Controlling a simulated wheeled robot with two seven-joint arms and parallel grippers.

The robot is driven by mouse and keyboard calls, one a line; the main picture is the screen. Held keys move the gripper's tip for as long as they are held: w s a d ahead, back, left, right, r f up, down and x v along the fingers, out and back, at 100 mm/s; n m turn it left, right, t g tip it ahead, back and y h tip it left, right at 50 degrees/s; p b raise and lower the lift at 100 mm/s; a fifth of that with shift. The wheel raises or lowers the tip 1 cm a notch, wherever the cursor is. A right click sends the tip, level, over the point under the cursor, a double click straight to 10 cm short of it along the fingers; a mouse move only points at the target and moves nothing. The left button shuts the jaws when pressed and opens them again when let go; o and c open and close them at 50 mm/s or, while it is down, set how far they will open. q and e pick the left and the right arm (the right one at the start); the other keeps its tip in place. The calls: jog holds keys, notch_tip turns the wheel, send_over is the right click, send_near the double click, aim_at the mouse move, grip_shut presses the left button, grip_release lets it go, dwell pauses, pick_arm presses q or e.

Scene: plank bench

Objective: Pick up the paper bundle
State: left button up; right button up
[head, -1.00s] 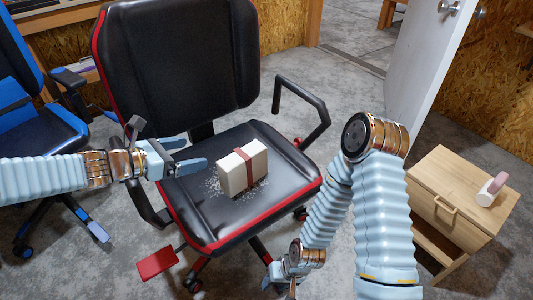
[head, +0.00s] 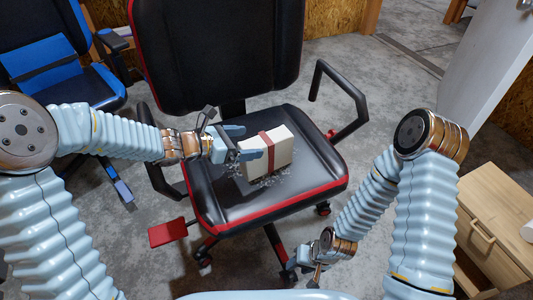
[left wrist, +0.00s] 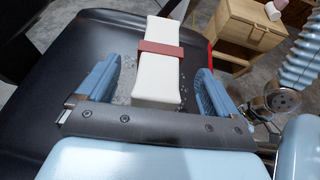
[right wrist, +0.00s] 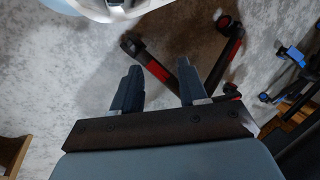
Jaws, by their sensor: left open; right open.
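The paper bundle (head: 281,148) is a white block with a dark red band around it. It sits on the black seat of an office chair (head: 312,180). My left gripper (head: 248,143) is at the bundle's left end, its fingers pointing at it. In the left wrist view the bundle (left wrist: 157,82) lies ahead, with its near end between the two open fingers (left wrist: 152,95). I cannot tell whether either finger touches it. My right gripper (right wrist: 155,90) is open and empty, low over the floor in front of the chair.
The chair's right armrest (head: 340,95) rises beside the seat. A blue and black chair (head: 50,65) stands at the left. A wooden cabinet (head: 500,215) with a drawer stands at the right. Pale flecks (head: 262,182) lie around the bundle.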

aim_at(261, 141)
pick_arm(q)
jog(key=x, duration=0.5)
jog(key=shift+r, duration=0.1)
jog(key=c, duration=1.7)
